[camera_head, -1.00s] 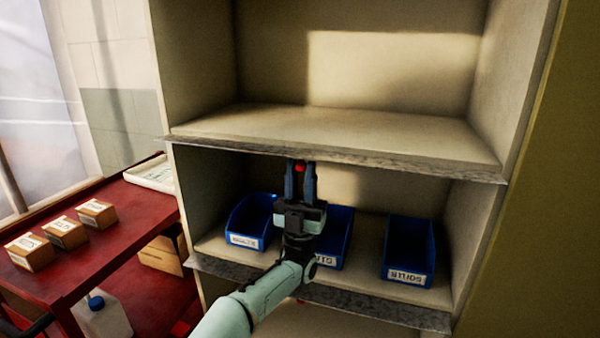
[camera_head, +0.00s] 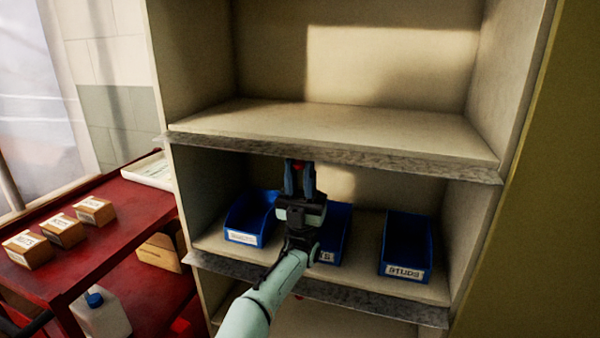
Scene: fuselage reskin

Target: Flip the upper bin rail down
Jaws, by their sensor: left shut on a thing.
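The upper bin rail (camera_head: 400,166) is a grey speckled strip along the front edge of the upper shelf. A red tab (camera_head: 298,166) sits at the underside of this rail, left of its middle. My left gripper (camera_head: 299,172) reaches up from below, its two dark blue fingers closed around the red tab just under the rail. The fingers hide most of the tab. My right gripper is out of view.
Blue bins stand on the lower shelf: one at left (camera_head: 250,218), one (camera_head: 337,225) partly behind my gripper, and one at right (camera_head: 407,246). A lower grey rail (camera_head: 375,301) runs below them. A red cart (camera_head: 120,235) with small boxes stands at left.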

